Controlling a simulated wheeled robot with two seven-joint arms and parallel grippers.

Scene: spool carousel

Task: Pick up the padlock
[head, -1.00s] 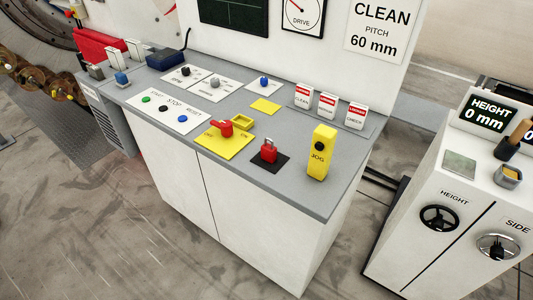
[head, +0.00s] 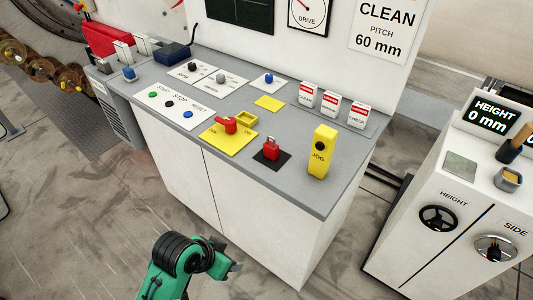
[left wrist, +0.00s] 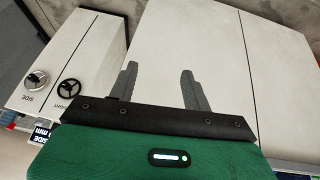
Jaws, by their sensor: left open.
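The red padlock (head: 271,150) stands upright on a small black square on the grey console top (head: 225,165), near its front edge. It sits between the red rotary switch (head: 228,124) on its yellow plate and the yellow JOG box (head: 321,152). My left arm shows at the bottom of the head view, below and in front of the console. In the left wrist view my left gripper (left wrist: 157,69) is open and empty, its two fingers apart against the pale cabinet front (left wrist: 215,45). The padlock does not show in the left wrist view. My right gripper is not in view.
White cards with knobs and buttons (head: 178,104) lie left on the console. Several red-and-white tags (head: 331,104) stand at the back right. A second cabinet with handwheels (head: 439,218) stands to the right, across a gap. The floor in front is clear.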

